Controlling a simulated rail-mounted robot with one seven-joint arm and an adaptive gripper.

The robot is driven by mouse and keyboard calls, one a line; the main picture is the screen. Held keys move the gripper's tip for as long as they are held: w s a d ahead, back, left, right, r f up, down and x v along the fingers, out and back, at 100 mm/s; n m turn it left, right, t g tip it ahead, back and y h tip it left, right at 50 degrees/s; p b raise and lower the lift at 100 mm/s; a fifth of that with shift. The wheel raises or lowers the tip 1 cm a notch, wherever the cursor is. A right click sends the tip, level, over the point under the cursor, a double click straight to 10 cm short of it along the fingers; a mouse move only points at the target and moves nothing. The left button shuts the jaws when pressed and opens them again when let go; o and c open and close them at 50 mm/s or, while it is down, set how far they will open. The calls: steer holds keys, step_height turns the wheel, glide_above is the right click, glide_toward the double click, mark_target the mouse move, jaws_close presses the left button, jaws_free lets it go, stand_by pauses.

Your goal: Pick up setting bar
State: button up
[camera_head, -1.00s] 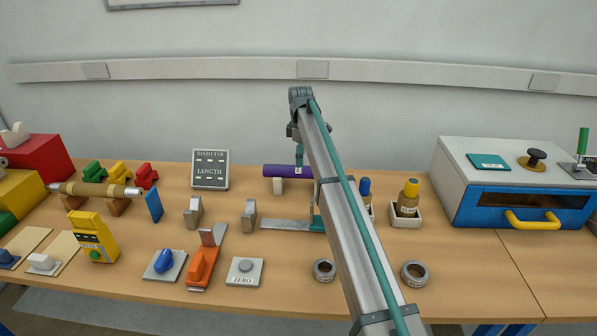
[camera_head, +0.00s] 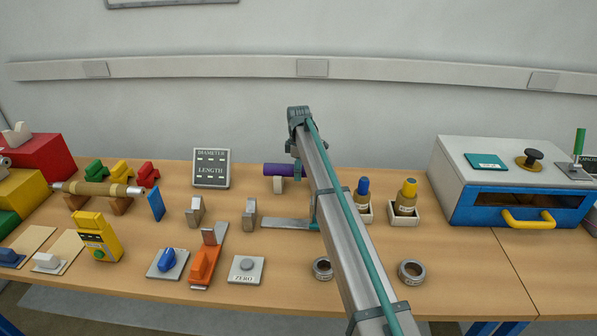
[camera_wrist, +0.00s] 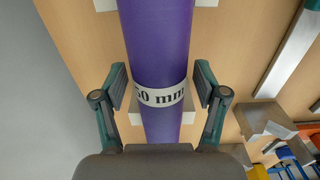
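The setting bar is a purple cylinder (camera_head: 278,170) lying level on pale supports at the back of the table. In the wrist view the purple bar (camera_wrist: 160,45) runs top to bottom and carries a white band reading "50 mm". My gripper (camera_wrist: 161,82) is open, with one finger on each side of the bar at the label band. A small gap shows between each finger and the bar. In the head view my gripper (camera_head: 298,170) is at the bar's right part, largely hidden by my arm.
A diameter and length display (camera_head: 211,168) stands left of the bar. A flat metal gauge (camera_head: 288,223) lies in front of it. Tape rolls (camera_head: 411,272) lie nearer the front.

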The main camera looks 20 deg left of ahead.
jaws_close()
steer(key=shift+r, duration=0.15)
